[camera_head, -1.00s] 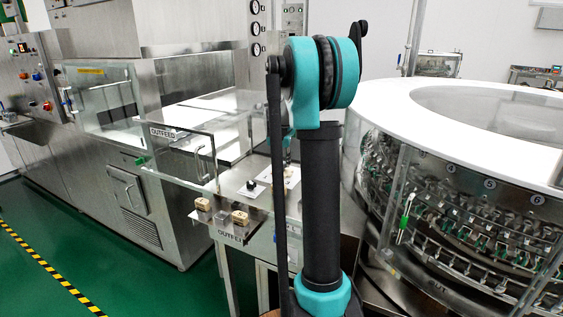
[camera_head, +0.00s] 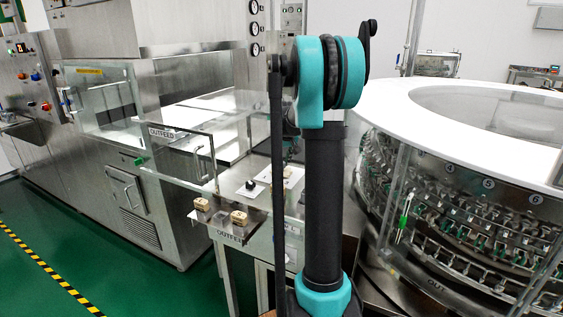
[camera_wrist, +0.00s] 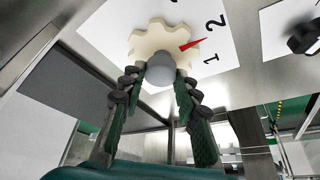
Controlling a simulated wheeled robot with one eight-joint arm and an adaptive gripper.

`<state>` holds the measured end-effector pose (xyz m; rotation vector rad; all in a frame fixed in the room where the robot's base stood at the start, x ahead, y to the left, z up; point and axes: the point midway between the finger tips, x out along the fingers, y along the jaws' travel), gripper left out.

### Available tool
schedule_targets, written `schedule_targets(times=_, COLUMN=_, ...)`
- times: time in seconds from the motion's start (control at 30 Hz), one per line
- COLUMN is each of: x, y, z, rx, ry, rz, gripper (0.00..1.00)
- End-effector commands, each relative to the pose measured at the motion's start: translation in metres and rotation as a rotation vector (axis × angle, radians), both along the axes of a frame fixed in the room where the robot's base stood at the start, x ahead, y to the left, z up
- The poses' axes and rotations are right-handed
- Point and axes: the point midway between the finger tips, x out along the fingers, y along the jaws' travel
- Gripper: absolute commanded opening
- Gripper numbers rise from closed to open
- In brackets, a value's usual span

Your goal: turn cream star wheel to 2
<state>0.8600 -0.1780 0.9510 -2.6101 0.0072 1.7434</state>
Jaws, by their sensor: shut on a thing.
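The cream star wheel (camera_wrist: 170,40) is on a white plate (camera_wrist: 110,28) in the wrist view, with a grey round hub (camera_wrist: 160,76) at its middle. A red pointer (camera_wrist: 190,44) on the wheel points between the printed 1 (camera_wrist: 210,57) and 2 (camera_wrist: 215,21). My gripper (camera_wrist: 160,80) has its two dark green fingers on either side of the hub, shut on the wheel. The finger pads hide part of the wheel's lower edge. In the head view I cannot make out the wheel or my gripper behind my arm.
A black knob (camera_wrist: 304,37) on another white plate lies to the right in the wrist view. In the head view, the outfeed panel (camera_head: 180,150) stands left of my arm, and the large round washer (camera_head: 460,190) with a white rim stands right.

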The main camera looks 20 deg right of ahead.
Motion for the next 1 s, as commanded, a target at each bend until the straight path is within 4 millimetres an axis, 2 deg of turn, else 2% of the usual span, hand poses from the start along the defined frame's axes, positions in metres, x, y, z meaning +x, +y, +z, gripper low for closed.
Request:
schedule_targets(times=0.33, x=0.0, y=0.0, z=0.0, rx=0.0, ry=-0.001, rz=0.002, gripper=0.02)
schedule_targets(times=0.37, x=0.0, y=0.0, z=0.0, rx=0.0, ry=-0.001, rz=0.002, gripper=0.32)
schedule_targets(times=0.53, x=0.0, y=0.0, z=0.0, rx=0.0, ry=0.0, rz=0.002, gripper=0.52)
schedule_targets(times=0.87, x=-0.001, y=0.0, z=0.002, rx=0.001, ry=0.0, rz=0.001, gripper=0.52)
schedule_targets(times=1.0, x=-0.007, y=0.0, z=0.016, rx=0.001, ry=0.0, rz=0.001, gripper=0.52)
